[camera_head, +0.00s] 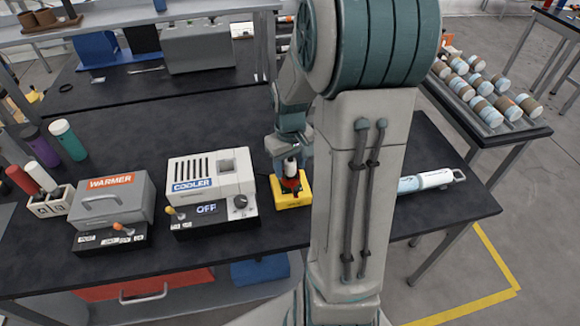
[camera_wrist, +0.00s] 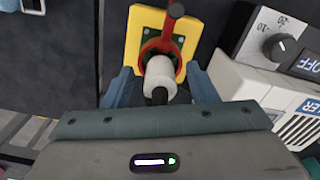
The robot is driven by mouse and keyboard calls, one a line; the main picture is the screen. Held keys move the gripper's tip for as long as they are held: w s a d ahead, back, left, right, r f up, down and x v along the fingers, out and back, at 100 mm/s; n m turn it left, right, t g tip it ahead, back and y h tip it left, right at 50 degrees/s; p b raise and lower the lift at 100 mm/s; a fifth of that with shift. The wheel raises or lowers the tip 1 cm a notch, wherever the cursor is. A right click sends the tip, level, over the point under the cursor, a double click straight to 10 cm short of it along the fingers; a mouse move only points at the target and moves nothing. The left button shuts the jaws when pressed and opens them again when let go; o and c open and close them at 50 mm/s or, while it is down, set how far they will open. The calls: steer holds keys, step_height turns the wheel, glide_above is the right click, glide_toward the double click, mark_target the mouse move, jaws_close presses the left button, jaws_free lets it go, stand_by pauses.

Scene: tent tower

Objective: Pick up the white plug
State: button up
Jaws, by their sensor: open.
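The white plug (camera_wrist: 160,68) stands in a red ring on a yellow base (camera_wrist: 134,46). Its black tip points toward the wrist camera. In the head view the plug (camera_head: 290,167) shows above the yellow base (camera_head: 292,201), to the right of the cooler. My gripper (camera_wrist: 164,84) is open, with one blue-grey finger on each side of the plug. Whether the fingers touch the plug cannot be told. In the head view my gripper (camera_head: 289,163) is above the base and partly hides the plug.
The cooler (camera_head: 213,187) stands close to the left of the yellow base, with the warmer (camera_head: 112,203) farther left. A white and blue cylinder (camera_head: 430,180) lies on the dark table at the right. Several bottles stand at the far left.

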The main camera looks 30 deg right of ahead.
steer(key=c, duration=1)
